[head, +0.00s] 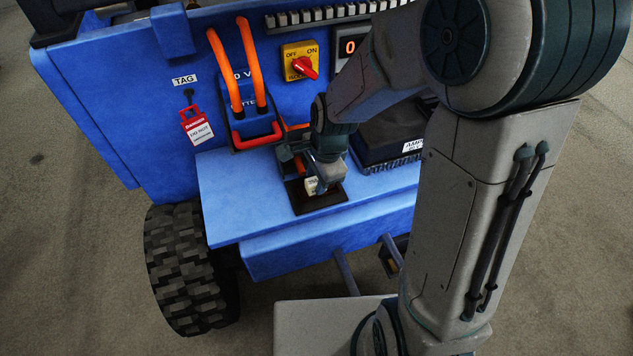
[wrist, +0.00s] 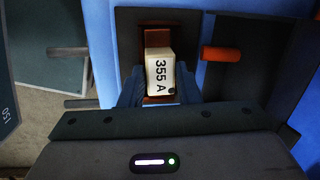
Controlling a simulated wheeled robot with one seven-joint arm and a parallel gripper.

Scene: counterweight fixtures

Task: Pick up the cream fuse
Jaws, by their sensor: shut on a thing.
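The cream fuse (wrist: 159,72) is a small block marked "355 A" in the wrist view. It sits in a dark holder with copper-coloured parts (wrist: 160,28). In the head view the fuse (head: 311,186) shows at the dark base plate (head: 327,201) on the blue shelf. My gripper (wrist: 159,92) has its jaws on both sides of the fuse and is shut on it. In the head view my gripper (head: 312,178) is low over the base plate and partly hides the fuse. I cannot tell whether the fuse is lifted clear of the holder.
An orange handle (wrist: 222,54) is close beside the holder. Behind stand a red handle with orange cables (head: 256,137), a yellow switch with red knob (head: 303,66) and a red danger tag (head: 196,127). A dark box (head: 388,140) is to the right. The front left shelf (head: 240,205) is clear.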

